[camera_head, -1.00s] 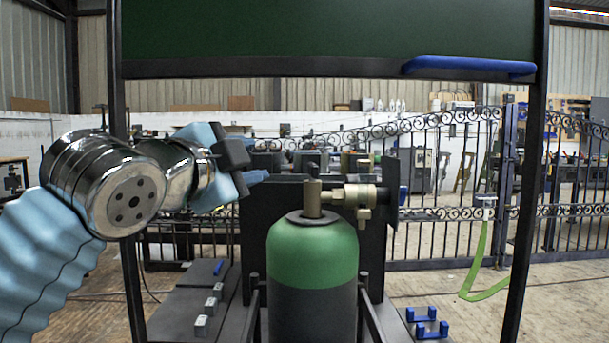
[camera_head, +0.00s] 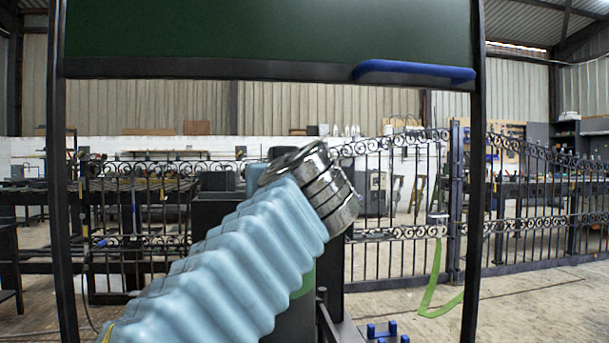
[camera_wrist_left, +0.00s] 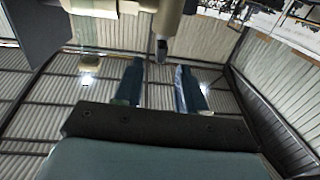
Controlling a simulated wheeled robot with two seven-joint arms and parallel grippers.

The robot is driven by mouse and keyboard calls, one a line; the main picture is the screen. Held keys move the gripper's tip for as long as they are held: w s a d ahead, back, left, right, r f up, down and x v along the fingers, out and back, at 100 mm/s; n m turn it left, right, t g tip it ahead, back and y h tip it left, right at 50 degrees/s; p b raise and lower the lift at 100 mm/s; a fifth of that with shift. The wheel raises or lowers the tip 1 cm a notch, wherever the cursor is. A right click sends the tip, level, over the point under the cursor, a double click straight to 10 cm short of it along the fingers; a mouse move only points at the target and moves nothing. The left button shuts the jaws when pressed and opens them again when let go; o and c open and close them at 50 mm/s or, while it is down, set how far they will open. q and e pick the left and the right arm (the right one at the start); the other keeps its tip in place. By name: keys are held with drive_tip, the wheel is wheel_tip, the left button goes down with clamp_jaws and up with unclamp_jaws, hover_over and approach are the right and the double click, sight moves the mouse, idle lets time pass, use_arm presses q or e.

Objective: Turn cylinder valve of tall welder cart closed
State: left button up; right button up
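In the head view my left arm's sleeve and metal wrist cover most of the welder cart's gas cylinder (camera_head: 306,281); only a green sliver of its shoulder and some dark body show. The valve and my left gripper are hidden there. In the left wrist view my left gripper (camera_wrist_left: 158,78) has its two blue fingers apart, with nothing held between them. A beige valve fitting (camera_wrist_left: 165,20) with a small grey end hangs in at the top, its tip near the fingertips; I cannot tell whether they touch. My right gripper is not in view.
Small blue brackets (camera_head: 384,331) sit low in front. A wrought-iron gate (camera_head: 400,210) stands behind.

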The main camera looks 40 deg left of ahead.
use_arm(q)
drive_tip(key=p+x, duration=0.1)
drive_tip(key=x, duration=0.6)
drive_tip(key=shift+w+a, duration=0.2)
drive_tip(key=shift+a, duration=0.15)
clamp_jaws()
